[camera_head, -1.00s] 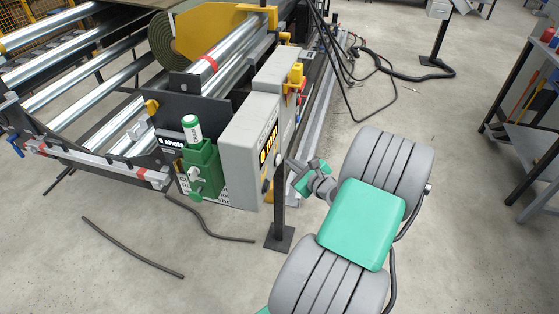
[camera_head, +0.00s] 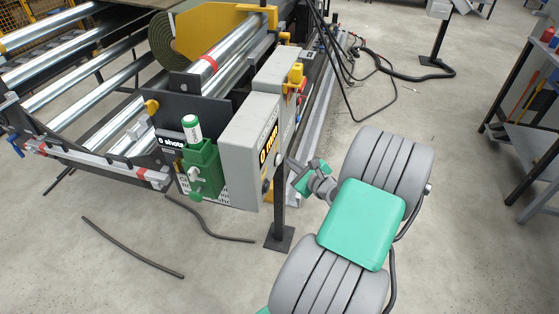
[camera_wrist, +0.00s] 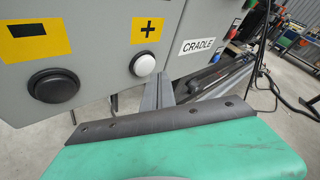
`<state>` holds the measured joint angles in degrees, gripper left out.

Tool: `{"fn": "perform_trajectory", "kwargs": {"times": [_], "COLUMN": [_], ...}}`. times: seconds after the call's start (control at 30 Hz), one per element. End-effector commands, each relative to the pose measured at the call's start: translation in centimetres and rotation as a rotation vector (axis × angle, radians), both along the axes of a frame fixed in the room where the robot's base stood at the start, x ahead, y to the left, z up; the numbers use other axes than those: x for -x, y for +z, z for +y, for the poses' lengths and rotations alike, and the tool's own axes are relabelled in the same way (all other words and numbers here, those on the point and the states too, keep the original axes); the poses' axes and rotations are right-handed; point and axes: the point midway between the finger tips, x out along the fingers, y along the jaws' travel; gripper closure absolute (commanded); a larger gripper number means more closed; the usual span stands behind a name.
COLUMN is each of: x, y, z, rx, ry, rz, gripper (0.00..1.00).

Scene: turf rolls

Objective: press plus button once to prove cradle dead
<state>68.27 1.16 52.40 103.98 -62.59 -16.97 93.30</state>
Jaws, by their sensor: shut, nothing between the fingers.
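The plus button (camera_wrist: 142,64) is a round white button in a black ring on the grey control box, under a yellow label with a black plus. The box (camera_head: 249,150) stands on a post in the head view, its button face turned mostly away. My gripper (camera_wrist: 159,84) is shut and empty; its fingers point at the panel and appear just right of and below the plus button in the wrist view. In the head view my gripper (camera_head: 292,164) is close to the box's right side. I cannot tell whether it touches.
A larger black button (camera_wrist: 54,88) sits left under a yellow minus label (camera_wrist: 35,40). A white "CRADLE" label (camera_wrist: 197,47) is to the right. A green holder (camera_head: 201,168) with a white-and-green marker stands beside the box. The roller machine (camera_head: 100,75) fills the upper left.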

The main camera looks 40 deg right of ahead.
Motion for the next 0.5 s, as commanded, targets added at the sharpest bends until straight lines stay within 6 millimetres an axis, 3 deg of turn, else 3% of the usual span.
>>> {"fn": "perform_trajectory", "kwargs": {"times": [0.5], "x": [-0.67], "y": [0.0], "z": [0.52], "rx": [0.0], "ry": [0.0], "rz": [0.0], "gripper": [1.0]}}
